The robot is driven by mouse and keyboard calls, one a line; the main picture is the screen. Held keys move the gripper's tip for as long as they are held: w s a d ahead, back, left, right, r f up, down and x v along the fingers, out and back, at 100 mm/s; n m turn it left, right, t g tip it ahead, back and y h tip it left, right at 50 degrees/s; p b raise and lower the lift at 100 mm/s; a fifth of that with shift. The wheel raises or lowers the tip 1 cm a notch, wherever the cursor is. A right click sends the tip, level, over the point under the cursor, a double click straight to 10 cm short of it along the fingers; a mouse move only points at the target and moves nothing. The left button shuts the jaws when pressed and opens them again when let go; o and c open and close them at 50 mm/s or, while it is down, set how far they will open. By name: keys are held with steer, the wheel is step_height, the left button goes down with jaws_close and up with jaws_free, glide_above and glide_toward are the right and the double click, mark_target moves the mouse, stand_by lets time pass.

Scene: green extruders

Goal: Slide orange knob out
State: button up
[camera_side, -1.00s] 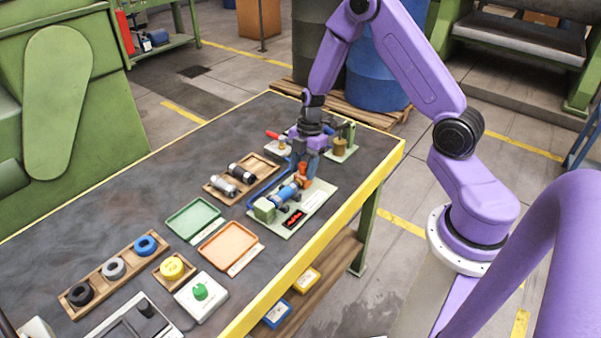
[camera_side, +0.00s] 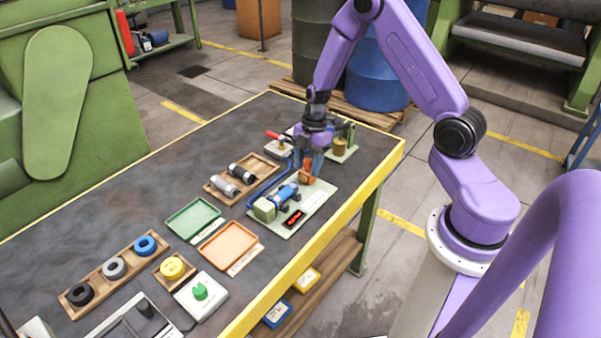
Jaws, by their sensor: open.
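The orange knob (camera_side: 308,179) is at the far right end of the blue cylinder (camera_side: 285,194) on the pale green plate (camera_side: 314,207). My gripper (camera_side: 306,172) points down right over the knob, with its fingers around or beside it. The gripper is open. The fingers partly hide the knob, and I cannot tell whether they touch it.
A wooden tray with dark and grey cylinders (camera_side: 225,188) lies to the left. A red-handled device (camera_side: 278,147) and a green stand with a brass part (camera_side: 340,144) are behind the gripper. Green (camera_side: 193,218) and orange (camera_side: 228,244) trays lie in front.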

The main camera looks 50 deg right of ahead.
mark_target(308, 160)
steer(key=shift+r, duration=4.3)
steer(key=s+a+r+m+h, duration=0.1)
steer(key=s+a+r, duration=0.3)
steer(key=s+a, duration=0.25)
steer(key=s+a+r+m, duration=0.1)
steer(key=s+a+r, duration=0.2)
steer(key=s+a, duration=0.3)
steer(key=s+a+r+m, duration=0.1)
steer(key=s+r+m, duration=0.2)
steer(key=s, duration=1.2)
steer(key=shift+a+r+h, duration=0.2)
steer(key=shift+r+h, duration=0.2)
steer(key=shift+r, duration=0.1)
